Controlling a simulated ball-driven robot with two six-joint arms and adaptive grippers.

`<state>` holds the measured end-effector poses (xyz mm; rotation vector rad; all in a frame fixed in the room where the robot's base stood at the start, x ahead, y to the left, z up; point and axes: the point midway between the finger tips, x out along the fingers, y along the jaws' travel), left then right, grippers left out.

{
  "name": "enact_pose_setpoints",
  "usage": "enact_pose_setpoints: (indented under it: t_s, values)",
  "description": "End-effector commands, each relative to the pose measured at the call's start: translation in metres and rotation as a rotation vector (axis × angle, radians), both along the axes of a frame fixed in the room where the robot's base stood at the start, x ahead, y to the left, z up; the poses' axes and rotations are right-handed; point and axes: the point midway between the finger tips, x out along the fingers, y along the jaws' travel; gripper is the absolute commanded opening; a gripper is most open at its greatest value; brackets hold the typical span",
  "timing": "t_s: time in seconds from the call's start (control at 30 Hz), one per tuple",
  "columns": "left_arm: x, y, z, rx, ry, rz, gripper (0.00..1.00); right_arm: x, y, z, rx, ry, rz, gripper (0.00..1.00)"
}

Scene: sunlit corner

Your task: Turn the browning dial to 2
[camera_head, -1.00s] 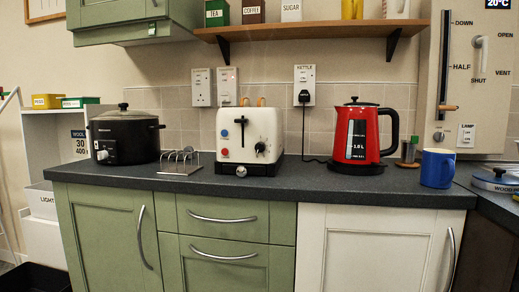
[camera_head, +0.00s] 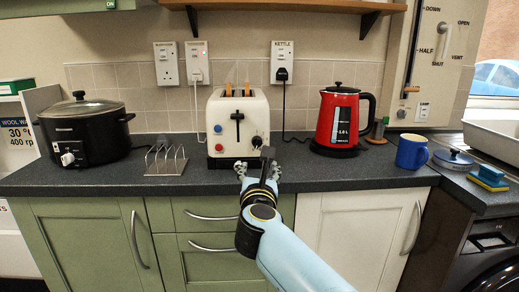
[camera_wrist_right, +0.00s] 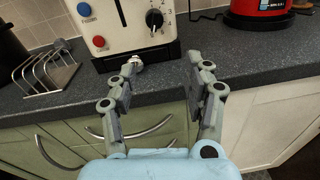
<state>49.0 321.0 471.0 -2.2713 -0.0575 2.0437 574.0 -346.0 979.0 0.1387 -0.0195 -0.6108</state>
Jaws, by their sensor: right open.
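The cream toaster (camera_head: 226,112) stands on the counter with bread showing in its top slots. Its black browning dial (camera_head: 257,141) is at the lower right of its front. In the right wrist view the dial (camera_wrist_right: 155,19) has small numbers around it and a light mark low on its face; the setting is too small to read surely. My right gripper (camera_head: 258,168) is in front of the toaster, below the dial and apart from it. In the wrist view the gripper (camera_wrist_right: 164,63) has its fingers spread with nothing between them. My left gripper is out of view.
A toast rack (camera_head: 166,160) and black slow cooker (camera_head: 85,132) stand left of the toaster. A red kettle (camera_head: 337,120) and blue mug (camera_head: 412,152) stand to the right. The dark counter (camera_head: 330,173) is clear in front of the kettle.

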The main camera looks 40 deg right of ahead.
Motion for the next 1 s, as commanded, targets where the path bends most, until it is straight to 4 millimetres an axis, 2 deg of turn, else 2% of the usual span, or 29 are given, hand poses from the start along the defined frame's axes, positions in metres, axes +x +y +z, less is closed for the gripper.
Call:
enact_pose_setpoints:
  t_s: [0.03,0.1,0.33,0.47,0.7,1.0]
  values:
    - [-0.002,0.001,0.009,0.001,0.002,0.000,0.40,0.005,0.001,0.018,0.001,-0.016,0.000,0.51]
    - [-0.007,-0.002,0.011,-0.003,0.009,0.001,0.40,0.010,0.001,0.025,0.001,-0.024,0.001,0.51]
    - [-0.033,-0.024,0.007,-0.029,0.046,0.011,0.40,0.036,-0.016,0.026,-0.003,-0.028,0.001,0.51]
    - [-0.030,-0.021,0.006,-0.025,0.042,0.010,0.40,0.058,-0.032,0.026,-0.005,-0.026,0.001,0.51]
    - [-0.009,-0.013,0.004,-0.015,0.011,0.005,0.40,0.090,-0.053,0.024,-0.004,-0.026,0.004,0.51]
    - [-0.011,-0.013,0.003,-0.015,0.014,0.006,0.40,0.099,-0.060,0.024,-0.003,-0.026,0.004,0.51]
